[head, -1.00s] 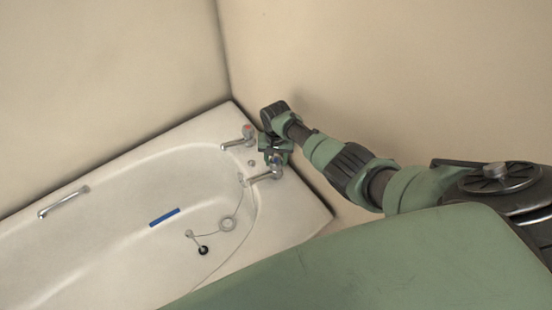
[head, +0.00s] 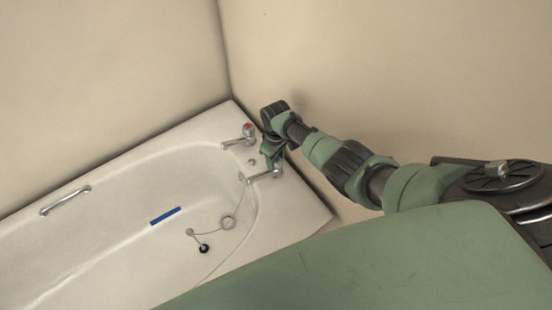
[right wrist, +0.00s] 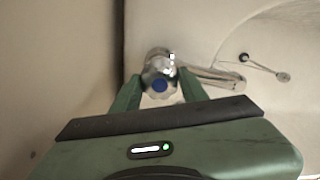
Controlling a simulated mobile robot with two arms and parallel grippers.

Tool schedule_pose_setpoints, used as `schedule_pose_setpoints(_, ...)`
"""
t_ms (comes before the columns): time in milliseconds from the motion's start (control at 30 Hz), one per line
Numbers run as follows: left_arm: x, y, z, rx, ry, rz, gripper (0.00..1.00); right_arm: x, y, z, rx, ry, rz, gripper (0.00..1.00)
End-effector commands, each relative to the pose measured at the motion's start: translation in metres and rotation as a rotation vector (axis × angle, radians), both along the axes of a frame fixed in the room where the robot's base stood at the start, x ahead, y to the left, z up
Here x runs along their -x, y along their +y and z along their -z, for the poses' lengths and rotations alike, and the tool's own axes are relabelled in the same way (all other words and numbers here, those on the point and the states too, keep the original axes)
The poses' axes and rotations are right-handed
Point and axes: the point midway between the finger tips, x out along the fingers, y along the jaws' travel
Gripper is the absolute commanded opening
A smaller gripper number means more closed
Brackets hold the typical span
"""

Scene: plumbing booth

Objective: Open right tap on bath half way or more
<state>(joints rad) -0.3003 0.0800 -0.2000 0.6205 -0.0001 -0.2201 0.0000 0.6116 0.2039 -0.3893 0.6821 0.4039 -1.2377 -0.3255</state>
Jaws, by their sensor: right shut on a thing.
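The right tap (head: 265,176) stands on the corner end of the white bath (head: 309,212), with its spout over the basin. In the right wrist view the tap's chrome handle with a blue cap (right wrist: 160,84) sits between the two green fingers. My right gripper (head: 272,157) is shut on this handle; it also shows in the right wrist view (right wrist: 158,92). In the head view the gripper hides most of the handle. The other tap (head: 239,142), with a red cap, stands to the left, clear of the gripper. My left gripper is not in view.
A plug (head: 204,249) on a chain and a blue strip (head: 165,216) lie in the bath. A grab rail (head: 65,200) is on the far rim. Beige walls (head: 400,70) close in behind the taps.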

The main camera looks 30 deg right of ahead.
Motion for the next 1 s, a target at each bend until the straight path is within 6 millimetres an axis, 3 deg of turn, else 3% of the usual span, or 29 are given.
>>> schedule_pose_setpoints(400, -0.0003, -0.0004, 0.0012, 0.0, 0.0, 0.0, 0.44, -0.0002, 0.0003, -0.0002, 0.0, -0.001, -0.271, 0.03)
schedule_pose_setpoints(1000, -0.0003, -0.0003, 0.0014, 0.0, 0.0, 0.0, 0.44, -0.0002, 0.0004, -0.0005, -0.001, -0.002, -0.349, 0.03)
